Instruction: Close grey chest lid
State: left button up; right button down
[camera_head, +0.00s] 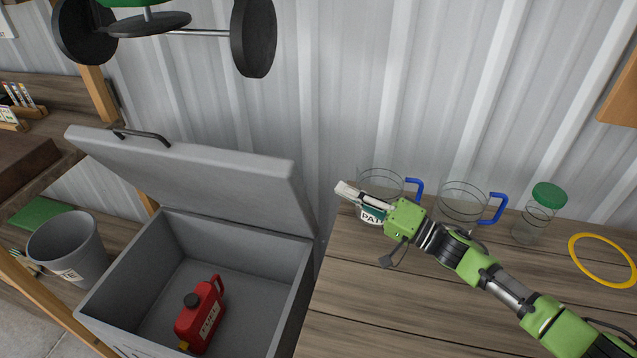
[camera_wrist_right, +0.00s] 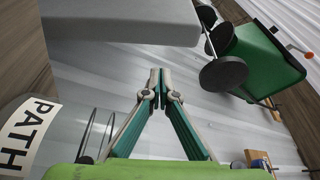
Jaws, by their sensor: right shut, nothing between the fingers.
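The grey chest (camera_head: 262,262) stands on the left with its grey lid (camera_head: 215,178) raised and tilted back towards the corrugated wall. A dark handle (camera_head: 140,135) sits on the lid's upper edge. A red fuel can (camera_head: 203,315) lies inside the chest. My right gripper (camera_head: 345,190) is shut and empty, to the right of the lid and apart from it, above the wooden table. The right wrist view shows its fingertips (camera_wrist_right: 159,85) together, with a grey slab, likely the lid (camera_wrist_right: 120,20), above. My left gripper is not in view.
Glass mugs with blue handles (camera_head: 493,208), a green-lidded jar (camera_head: 540,212) and a yellow ring (camera_head: 602,260) are on the wooden table (camera_head: 390,320). A grey bucket (camera_head: 70,250) stands left of the chest. A dark-wheeled object (camera_head: 253,38) hangs above the lid.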

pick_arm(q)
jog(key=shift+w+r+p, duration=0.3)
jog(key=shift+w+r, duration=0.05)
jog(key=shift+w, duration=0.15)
pick_arm(e)
jog(key=x, duration=1)
jog(key=shift+s, duration=0.15)
pick_arm(q)
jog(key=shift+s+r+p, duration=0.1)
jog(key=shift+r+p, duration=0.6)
jog(key=shift+p, duration=0.05)
pick_arm(e)
jog(key=s+a+f+n, duration=0.1)
jog(key=s+a+f, duration=0.2)
jog(key=s, duration=0.6)
jog(key=shift+s+a+f+n+y, duration=0.25)
jog(key=shift+s+f+n+y, duration=0.15)
jog(key=shift+f, duration=0.4)
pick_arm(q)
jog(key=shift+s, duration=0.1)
